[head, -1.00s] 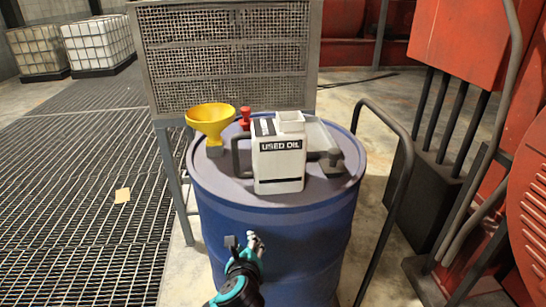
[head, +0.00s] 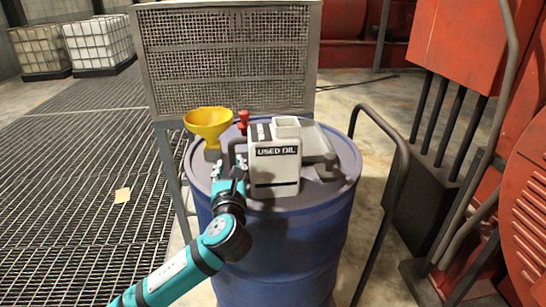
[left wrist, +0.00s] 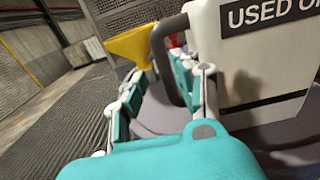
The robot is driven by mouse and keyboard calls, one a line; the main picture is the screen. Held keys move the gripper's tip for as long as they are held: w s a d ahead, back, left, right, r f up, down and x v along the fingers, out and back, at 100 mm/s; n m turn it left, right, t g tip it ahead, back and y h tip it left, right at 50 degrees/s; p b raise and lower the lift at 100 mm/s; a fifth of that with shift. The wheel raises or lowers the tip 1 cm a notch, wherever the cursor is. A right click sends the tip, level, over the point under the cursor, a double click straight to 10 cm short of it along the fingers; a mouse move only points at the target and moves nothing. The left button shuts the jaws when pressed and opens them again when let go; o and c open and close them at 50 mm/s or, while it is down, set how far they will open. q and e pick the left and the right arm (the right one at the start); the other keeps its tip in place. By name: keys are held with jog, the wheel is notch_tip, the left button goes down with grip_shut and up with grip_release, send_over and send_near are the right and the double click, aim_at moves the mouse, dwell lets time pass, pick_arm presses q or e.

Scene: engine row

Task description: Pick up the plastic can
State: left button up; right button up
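The plastic can (head: 274,172) is a white jug labelled "USED OIL" with a dark handle on its left side. It stands upright on the blue drum (head: 285,245). My left gripper (head: 228,167) is at the can's left, close to the handle. In the left wrist view my left gripper (left wrist: 160,78) has its fingers spread, and the dark handle (left wrist: 160,50) shows just beyond and between the fingertips. The can's body (left wrist: 262,60) is right of the fingers. My right gripper is not in view.
A yellow funnel (head: 208,124) stands at the drum's back left, near my left gripper. A mesh cage (head: 228,60) is behind; a curved rail (head: 392,190) stands right.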

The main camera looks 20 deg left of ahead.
aim_at(232, 154)
pick_arm(q)
jog(key=x, duration=0.1)
jog(key=p+x, duration=0.1)
jog(key=x, duration=0.1)
jog(key=r+p+x, duration=0.1)
jog(key=x, duration=0.1)
jog(key=shift+w, duration=0.35)
jog(key=shift+w+a+f, duration=0.1)
jog(key=shift+w+f, duration=0.05)
jog(key=shift+w, duration=0.2)
jog(key=shift+s, duration=0.1)
jog(key=shift+c, duration=0.2)
grip_shut()
